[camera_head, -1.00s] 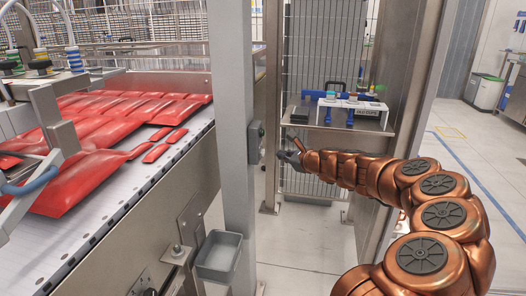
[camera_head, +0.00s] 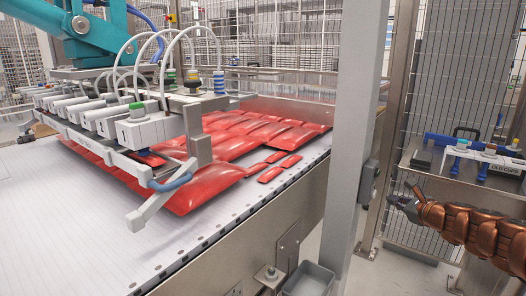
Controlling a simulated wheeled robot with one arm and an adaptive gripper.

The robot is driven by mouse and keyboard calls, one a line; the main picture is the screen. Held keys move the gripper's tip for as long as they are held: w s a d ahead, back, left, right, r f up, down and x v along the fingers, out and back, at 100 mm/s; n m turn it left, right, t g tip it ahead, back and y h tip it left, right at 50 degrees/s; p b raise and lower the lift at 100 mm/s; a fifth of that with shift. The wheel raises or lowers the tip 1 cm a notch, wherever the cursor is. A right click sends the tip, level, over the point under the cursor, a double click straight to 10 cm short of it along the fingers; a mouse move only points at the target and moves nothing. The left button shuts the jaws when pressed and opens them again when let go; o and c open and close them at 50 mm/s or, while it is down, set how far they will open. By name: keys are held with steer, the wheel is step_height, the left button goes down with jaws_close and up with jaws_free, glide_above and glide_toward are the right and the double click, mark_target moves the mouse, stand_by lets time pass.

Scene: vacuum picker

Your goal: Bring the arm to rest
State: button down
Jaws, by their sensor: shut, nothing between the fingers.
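My copper-coloured arm (camera_head: 480,232) enters from the right edge and reaches leftward. My gripper (camera_head: 394,201), small and dark at its end, is shut and empty. It points left toward the grey post, in front of the wire mesh and to the lower left of a metal shelf. It looks apart from the post, though depth is hard to judge. The rest of my arm is cut off by the right edge.
A grey post (camera_head: 355,120) stands left of my gripper. The metal shelf (camera_head: 425,165) holds a rack labelled "OLD CUPS" (camera_head: 487,157). A conveyor (camera_head: 60,220) carries red pouches (camera_head: 235,145) under a vacuum picker head (camera_head: 130,125). A grey bin (camera_head: 310,280) hangs low by the post.

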steer(key=s+a+r+n+g+y, duration=0.2)
steer(key=a+n, duration=0.3)
steer(key=a, duration=0.5)
steer(key=s+a+r+n+g+y, duration=0.1)
steer(key=s+a+r+n+y, duration=0.2)
steer(key=a, duration=0.7)
steer(key=s+a+f+n+g, duration=0.2)
steer(key=s+a+n, duration=0.2)
steer(key=a, duration=0.2)
steer(key=s+a+f+n+g, duration=0.2)
steer(key=s+a+n+g, duration=0.1)
steer(key=s+a+n, duration=0.15)
steer(key=s+a+f+n+g+h, duration=0.1)
steer(key=s+a+f+n+g, duration=0.15)
steer(key=s, duration=0.35)
steer(key=s+a+f+n+g+h, duration=0.1)
steer(key=s+a+f+n+g, duration=0.2)
steer(key=s, duration=0.4)
steer(key=s+d+f+n+g+h, duration=0.25)
steer(key=s+d, duration=0.25)
steer(key=s, duration=0.4)
steer(key=s+d+f+n+g+h, duration=0.1)
steer(key=s+d+f+n+h, duration=0.2)
steer(key=s, duration=0.6)
step_height(320, 180, up, 25)
steer(key=s+d+p, duration=0.1)
steer(key=p, duration=2.2)
steer(key=shift+t, duration=0.4)
steer(key=shift+s, duration=0.1)
